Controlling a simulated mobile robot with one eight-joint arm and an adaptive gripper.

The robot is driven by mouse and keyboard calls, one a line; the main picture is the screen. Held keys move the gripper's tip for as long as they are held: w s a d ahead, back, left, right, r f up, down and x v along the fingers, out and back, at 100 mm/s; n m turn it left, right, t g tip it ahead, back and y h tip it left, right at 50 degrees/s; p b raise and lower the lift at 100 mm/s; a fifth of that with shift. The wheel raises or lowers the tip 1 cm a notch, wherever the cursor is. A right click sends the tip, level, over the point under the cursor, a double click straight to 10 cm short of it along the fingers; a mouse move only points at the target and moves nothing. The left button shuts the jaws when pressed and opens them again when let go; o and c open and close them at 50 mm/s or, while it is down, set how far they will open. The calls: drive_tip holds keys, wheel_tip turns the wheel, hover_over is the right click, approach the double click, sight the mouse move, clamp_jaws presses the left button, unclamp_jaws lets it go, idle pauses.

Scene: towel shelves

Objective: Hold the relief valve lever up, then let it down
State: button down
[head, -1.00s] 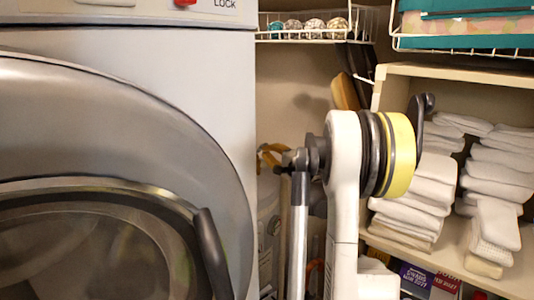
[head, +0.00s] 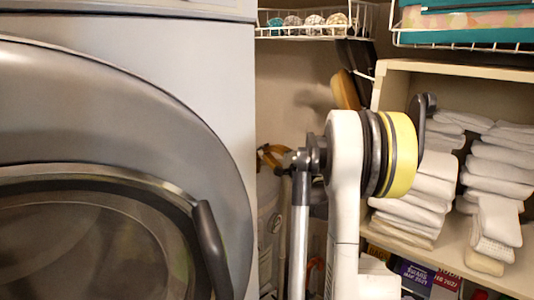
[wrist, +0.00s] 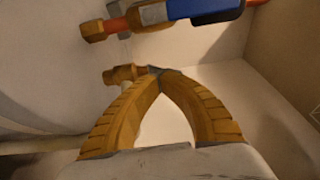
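In the wrist view, the two yellow-brown fingers of my gripper (wrist: 161,76) arch together and their tips meet. A thin grey piece, which looks like the relief valve lever (wrist: 173,73), lies at the fingertips. The brass valve body (wrist: 120,74) is just left of the tips, beside a pale wall or tank surface. The fingertips partly hide the lever, so its exact angle is unclear. In the head view, part of my yellow-brown gripper (head: 270,156) shows behind my arm, above a whitish tank (head: 268,212); the valve and lever are hidden there.
A pipe fitting with a blue and red part (wrist: 195,10) crosses close above the valve. In the head view, a grey front-loading machine (head: 225,80) fills the left. Shelves (head: 460,70) with folded white towels (head: 500,175) stand right of my arm. A wire basket (head: 300,35) hangs above.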

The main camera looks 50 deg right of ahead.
drive_tip(key=shift+s+a+f+b, duration=0.1)
drive_tip(key=shift+s+f+b, duration=0.25)
drive_tip(key=shift+f+b, duration=0.4)
drive_tip(key=shift+s+a+f+b, duration=0.1)
drive_tip(key=shift+s+f+b, duration=0.3)
drive_tip(key=shift+f, duration=0.6)
drive_tip(key=s+a, duration=0.1)
drive_tip(key=s, duration=0.8)
drive_tip(key=shift+s+a+b, duration=0.35)
drive_tip(key=shift+s+b, duration=0.05)
